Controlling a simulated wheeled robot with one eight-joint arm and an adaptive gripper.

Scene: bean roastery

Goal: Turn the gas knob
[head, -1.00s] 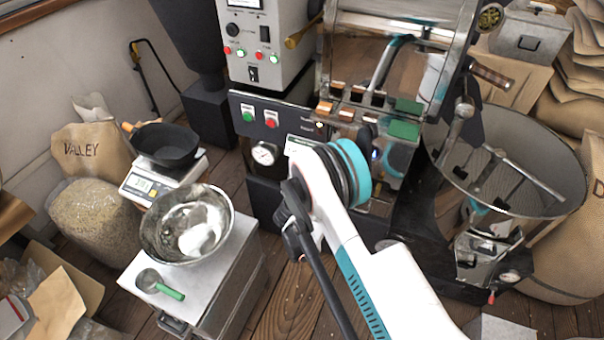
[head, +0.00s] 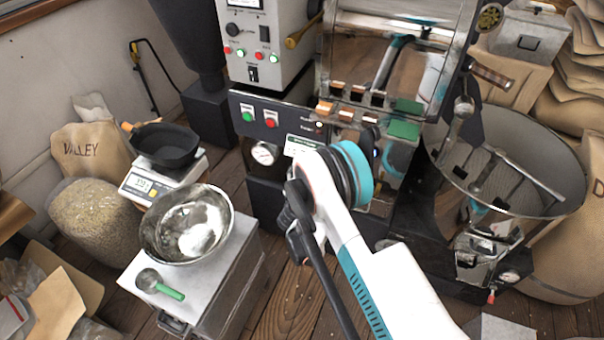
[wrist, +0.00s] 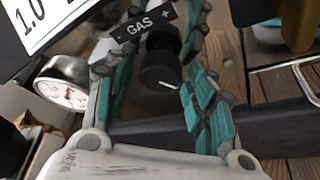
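The gas knob (wrist: 160,72) is black and round with a white pointer line, under a black GAS label (wrist: 143,27) with a plus sign. In the wrist view the line points to the lower right. My gripper (wrist: 162,42) has its two teal and grey fingers on either side of the knob. A gap shows between the left finger and the knob. The right finger is very close to it, and I cannot tell whether it touches. In the head view my arm's white and teal wrist hides the knob and the fingers.
The knob is on the front of the roaster panel (head: 284,107), near a round gauge (head: 264,153) and green and red buttons. The cooling drum (head: 562,170) stands at right. A scale (head: 137,187) and a metal bowl (head: 160,247) are at left.

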